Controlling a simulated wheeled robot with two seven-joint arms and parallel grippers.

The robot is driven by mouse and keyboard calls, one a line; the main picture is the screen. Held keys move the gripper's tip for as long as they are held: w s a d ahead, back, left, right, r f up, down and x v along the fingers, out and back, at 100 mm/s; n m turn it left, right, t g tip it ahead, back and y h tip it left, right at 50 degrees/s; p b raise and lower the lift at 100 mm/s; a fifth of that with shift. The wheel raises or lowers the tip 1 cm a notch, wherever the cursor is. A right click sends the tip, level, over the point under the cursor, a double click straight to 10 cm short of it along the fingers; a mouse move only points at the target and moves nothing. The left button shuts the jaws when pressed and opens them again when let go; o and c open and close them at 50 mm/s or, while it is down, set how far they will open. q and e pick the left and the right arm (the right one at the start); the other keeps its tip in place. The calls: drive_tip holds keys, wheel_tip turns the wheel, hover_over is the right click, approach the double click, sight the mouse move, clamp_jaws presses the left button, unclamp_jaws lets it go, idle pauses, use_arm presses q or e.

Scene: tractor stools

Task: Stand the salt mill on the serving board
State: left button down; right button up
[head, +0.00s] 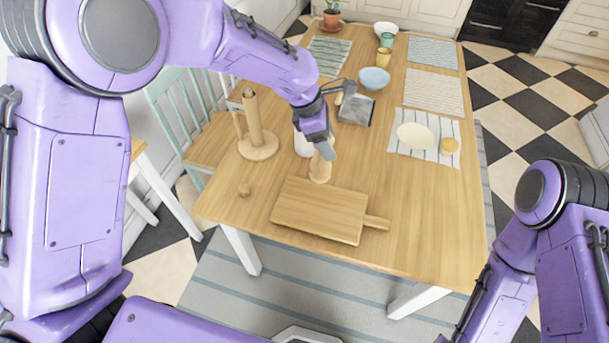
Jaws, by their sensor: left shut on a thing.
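The serving board (318,208) is a flat wooden board with a handle at its right, lying near the front of the wooden table. The salt mill (320,171), light wood, is upright just behind the board's back edge. My left gripper (324,152) points down over the mill and is shut on its upper part, which the gripper hides. I cannot tell whether the mill's foot touches the table. My right arm is at the lower right, with its gripper out of view.
A wooden towel holder (256,145) stands left of the mill, a white object (302,144) right behind the gripper. A grey box (354,110), a blue bowl (374,78) and striped mats lie farther back.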

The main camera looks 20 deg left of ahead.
sight(313, 144)
use_arm(q)
drive_tip(key=shift+s+a+f, duration=0.3)
drive_tip(key=shift+s+a, duration=0.2)
drive_tip(key=shift+a, duration=0.15)
drive_tip(key=shift+s+a+f, duration=0.3)
drive_tip(key=shift+s+a, duration=0.15)
drive_tip(key=shift+a, duration=0.15)
drive_tip(key=s+a+f+p, duration=0.1)
drive_tip(key=a+f+p, duration=0.1)
drive_tip(key=f, duration=0.7)
drive_tip(key=shift+s+a, duration=0.15)
drive_tip(key=shift+a, duration=0.6)
drive_tip(key=shift+c, duration=1.4)
unclamp_jaws()
drive_tip(key=shift+s, duration=0.1)
drive_tip(key=w+b+v, duration=0.1)
drive_tip(key=v, duration=1.1)
drive_tip(key=shift+s, duration=0.35)
